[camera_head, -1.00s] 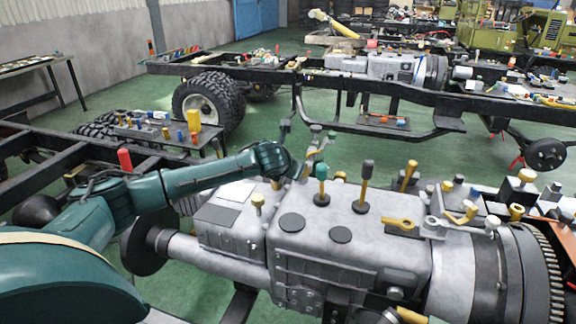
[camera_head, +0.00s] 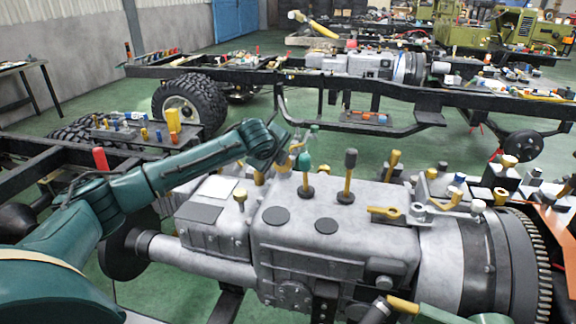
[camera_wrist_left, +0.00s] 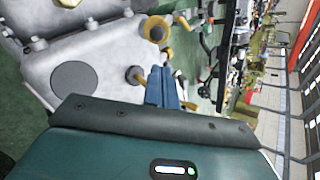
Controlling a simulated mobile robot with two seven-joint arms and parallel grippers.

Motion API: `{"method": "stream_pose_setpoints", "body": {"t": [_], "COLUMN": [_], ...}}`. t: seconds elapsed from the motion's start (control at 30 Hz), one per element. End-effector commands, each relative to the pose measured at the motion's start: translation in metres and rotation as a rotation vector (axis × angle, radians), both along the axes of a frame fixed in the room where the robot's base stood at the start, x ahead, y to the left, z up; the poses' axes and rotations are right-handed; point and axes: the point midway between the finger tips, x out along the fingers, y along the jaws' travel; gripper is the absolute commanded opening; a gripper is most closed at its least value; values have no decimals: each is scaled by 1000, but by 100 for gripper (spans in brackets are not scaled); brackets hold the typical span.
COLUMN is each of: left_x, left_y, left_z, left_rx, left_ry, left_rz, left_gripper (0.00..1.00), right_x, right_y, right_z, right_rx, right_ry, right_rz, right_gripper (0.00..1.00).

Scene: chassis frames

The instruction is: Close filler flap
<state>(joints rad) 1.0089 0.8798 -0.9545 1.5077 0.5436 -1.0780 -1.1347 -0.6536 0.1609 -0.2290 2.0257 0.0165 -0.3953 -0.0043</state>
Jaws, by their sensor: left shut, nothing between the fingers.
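A grey gearbox housing (camera_head: 335,255) fills the lower middle of the head view. Levers and yellow fittings stand on its top. I cannot tell for sure which fitting is the filler flap. My left gripper (camera_head: 292,148) is by the far edge of the housing top, close to a green-knobbed lever (camera_head: 304,163). In the left wrist view its blue fingers (camera_wrist_left: 165,88) are together with nothing between them. A yellow ring fitting (camera_wrist_left: 157,30) and a yellow-stemmed plug (camera_wrist_left: 135,75) are near the fingertips there; contact is unclear.
A large toothed flywheel (camera_head: 535,265) is at far right. A small parts table (camera_head: 200,140) stands behind my left arm.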

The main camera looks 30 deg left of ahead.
Motion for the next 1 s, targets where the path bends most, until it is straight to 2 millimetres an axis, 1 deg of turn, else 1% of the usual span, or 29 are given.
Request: {"method": "stream_pose_setpoints", "body": {"t": [0.03,0.1,0.2,0.3,0.47,0.67,1.0], "left_x": [2,2,3,4,13,37,73], "left_y": [-2,-3,-5,-5,-3,3,13], "left_z": [-2,-1,0,1,-6,-26,-58], "left_rx": [-92,-199,-302,-350,-359,-357,-355], "left_ry": [-23,-46,-66,-76,-77,-76,-77], "left_rz": [67,150,229,266,275,274,272], "left_gripper": [0,0,0,0,0,0,0], "right_x": [0,-1,-3,-4,-4,-4,-3], "right_y": [2,4,8,9,9,7,4], "right_z": [-4,-3,-4,-3,0,1,-5], "right_rx": [4,9,15,19,20,17,11], "right_ry": [-5,-10,-11,-10,-12,-12,-5], "right_rz": [5,8,13,15,13,10,6], "right_gripper": [0,0,0,0,0,0,0]}}
